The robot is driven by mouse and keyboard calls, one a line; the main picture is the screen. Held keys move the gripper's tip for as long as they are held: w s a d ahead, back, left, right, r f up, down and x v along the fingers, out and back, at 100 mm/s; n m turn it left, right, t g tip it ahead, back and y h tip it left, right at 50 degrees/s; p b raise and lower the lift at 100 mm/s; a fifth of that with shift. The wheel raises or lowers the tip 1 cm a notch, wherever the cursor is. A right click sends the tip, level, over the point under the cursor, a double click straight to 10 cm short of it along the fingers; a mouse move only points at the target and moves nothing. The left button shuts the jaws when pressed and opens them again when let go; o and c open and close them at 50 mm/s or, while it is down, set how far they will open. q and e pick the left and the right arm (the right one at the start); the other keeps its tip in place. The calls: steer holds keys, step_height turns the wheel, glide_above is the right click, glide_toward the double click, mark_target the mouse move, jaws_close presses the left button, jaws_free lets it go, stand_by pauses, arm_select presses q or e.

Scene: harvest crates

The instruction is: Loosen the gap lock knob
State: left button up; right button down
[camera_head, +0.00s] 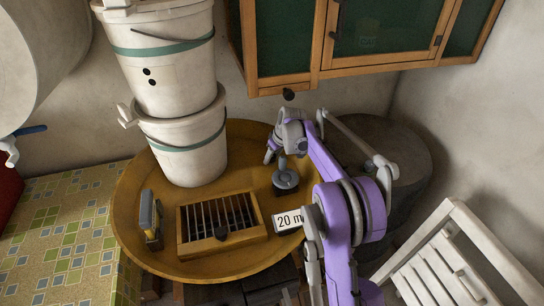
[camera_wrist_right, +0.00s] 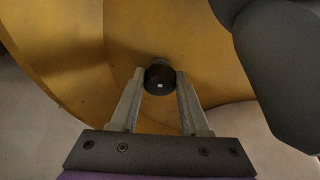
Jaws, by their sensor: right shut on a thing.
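A slatted wooden frame (camera_head: 256,205) lies on the round ochre tray (camera_head: 135,190). A small dark knob (camera_head: 222,233) shows at its front edge. My right gripper (camera_head: 276,152) is over the back right of the tray, apart from that frame and knob. It is shut on a dark piece with a grey stem (camera_head: 286,181). In the right wrist view, a round black end with a small light square (camera_wrist_right: 160,80) is between the two fingertips. Whether the piece touches the tray cannot be told. My left gripper is not in view.
Two stacked white buckets (camera_head: 180,150) stand at the tray's back. A grey and yellow upright item (camera_head: 150,218) is at its left. A green-paneled cabinet (camera_head: 320,72) hangs behind; a white slatted chair (camera_head: 450,265) is at right.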

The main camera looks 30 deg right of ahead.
steer(key=n+y, duration=0.1)
steer(key=n, duration=0.1)
steer(key=n+y+p, duration=0.1)
steer(key=n, duration=0.2)
steer(key=shift+w+d+r+n+g, duration=0.1)
steer(key=shift+w+d+n+g, duration=0.05)
steer(key=shift+n+g, duration=0.2)
steer(key=n, duration=0.2)
steer(key=n+g+p, duration=0.1)
steer(key=n, duration=0.1)
steer(key=shift+g+y, duration=0.25)
steer(key=shift+y, duration=0.15)
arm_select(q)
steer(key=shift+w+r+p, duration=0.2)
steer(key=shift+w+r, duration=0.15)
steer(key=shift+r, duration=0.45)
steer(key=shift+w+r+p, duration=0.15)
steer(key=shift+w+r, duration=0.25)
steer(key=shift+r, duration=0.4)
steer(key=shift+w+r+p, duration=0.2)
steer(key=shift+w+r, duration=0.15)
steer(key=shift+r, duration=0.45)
arm_select(e)
steer(key=shift+n+g, duration=0.4)
steer(key=shift+n, duration=0.75)
steer(key=shift+c, duration=1.9)
jaws_free()
steer(key=shift+y, duration=0.3)
